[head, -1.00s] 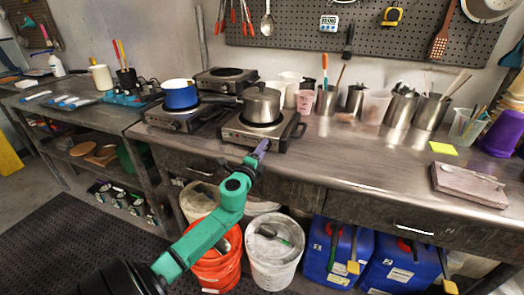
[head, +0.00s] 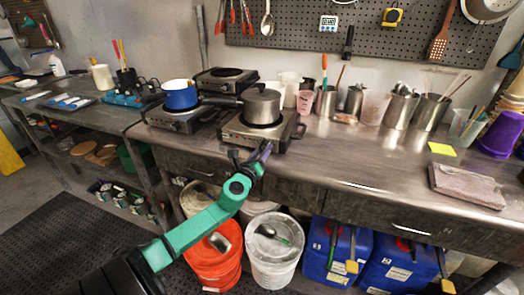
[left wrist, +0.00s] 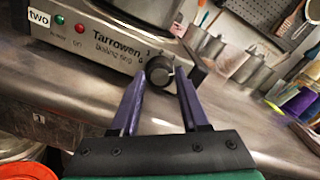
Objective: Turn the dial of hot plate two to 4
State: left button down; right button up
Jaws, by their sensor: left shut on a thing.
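Hot plate two (head: 255,131) stands at the front edge of the steel bench with a lidded steel pot (head: 260,104) on it. In the left wrist view, its front panel (left wrist: 100,42) has a "two" label, a green and a red light, and the dark round dial (left wrist: 159,70) at the right end. My left gripper (left wrist: 160,73) has one purple finger on each side of the dial and is shut on it. The dial's pointer and most of its numbers are too small to read. In the head view my left gripper (head: 252,155) is at the hot plate's front. My right gripper is not in view.
Another hot plate (head: 180,119) with a blue pot (head: 179,95) stands to the left, and a third, bare one (head: 225,80) behind. Steel beakers (head: 401,108) and cups line the back right. An orange bucket (head: 214,262) and a white bucket (head: 273,258) stand below the bench.

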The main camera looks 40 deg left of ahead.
pick_arm(q)
jog(key=shift+m, duration=0.6)
jog(key=shift+c, duration=2)
grip_release()
jog(key=b+v, duration=0.1)
jog(key=v, duration=1.3)
jog(key=shift+s, duration=0.25)
jog(key=shift+d, duration=0.15)
